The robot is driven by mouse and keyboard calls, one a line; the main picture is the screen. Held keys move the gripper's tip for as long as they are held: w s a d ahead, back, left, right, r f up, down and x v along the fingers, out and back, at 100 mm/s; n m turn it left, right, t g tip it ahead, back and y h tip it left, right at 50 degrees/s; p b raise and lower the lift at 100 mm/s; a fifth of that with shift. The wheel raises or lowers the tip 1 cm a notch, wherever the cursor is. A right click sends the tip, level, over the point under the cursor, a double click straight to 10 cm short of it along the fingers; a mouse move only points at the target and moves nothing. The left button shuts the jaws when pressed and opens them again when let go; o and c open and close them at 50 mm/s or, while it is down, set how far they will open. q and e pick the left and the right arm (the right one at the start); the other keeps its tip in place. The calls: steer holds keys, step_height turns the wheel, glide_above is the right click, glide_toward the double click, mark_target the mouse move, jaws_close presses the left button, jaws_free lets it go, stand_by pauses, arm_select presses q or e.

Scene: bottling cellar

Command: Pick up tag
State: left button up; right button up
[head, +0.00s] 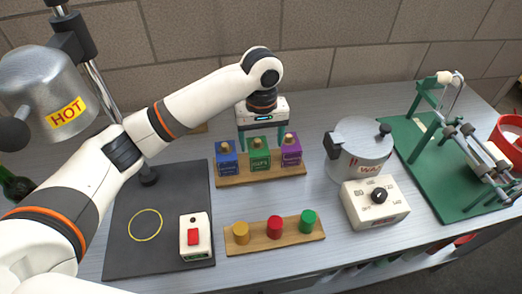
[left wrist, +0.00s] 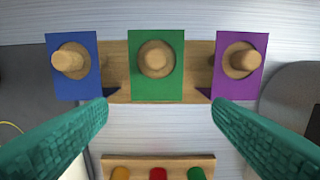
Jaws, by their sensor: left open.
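A blue tag (head: 227,161), a green tag (head: 260,158) and a purple tag (head: 291,154) stand in a row on a wooden rack (head: 262,177). In the left wrist view, the green tag (left wrist: 157,88) is central, with the blue tag (left wrist: 71,88) left and the purple tag (left wrist: 239,88) right. A round wooden peg or knob shows at each tag. My left gripper (head: 261,138) is open and empty at the rack, its teal fingers spread either side of the green tag. Its fingertips are partly hidden in the head view. My right gripper is out of view.
In front, a wooden strip (head: 250,246) carries yellow, red and green knobs. A dark mat (head: 130,235) with a red-switch box (head: 195,237) lies left, below a HOT heater (head: 50,95). A metal pot (head: 360,150), dial box (head: 375,203) and green-based machine (head: 440,185) stand right.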

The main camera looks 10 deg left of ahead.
mark_target(260, 156)
arm_select(q)
step_height(260, 156, down, 3)
steer(key=shift+s+a+r, duration=0.1)
steer(key=shift+r, duration=0.05)
steer(key=shift+f, duration=0.65)
steer(key=f+p, duration=0.1)
steer(key=f, duration=0.3)
steer(key=shift+s+f, duration=0.15)
steer(key=shift+s, duration=0.05)
steer(key=shift+f, duration=0.35)
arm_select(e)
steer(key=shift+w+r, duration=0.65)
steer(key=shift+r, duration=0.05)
arm_select(q)
steer(key=shift+c, duration=0.5)
steer(key=c, duration=0.6)
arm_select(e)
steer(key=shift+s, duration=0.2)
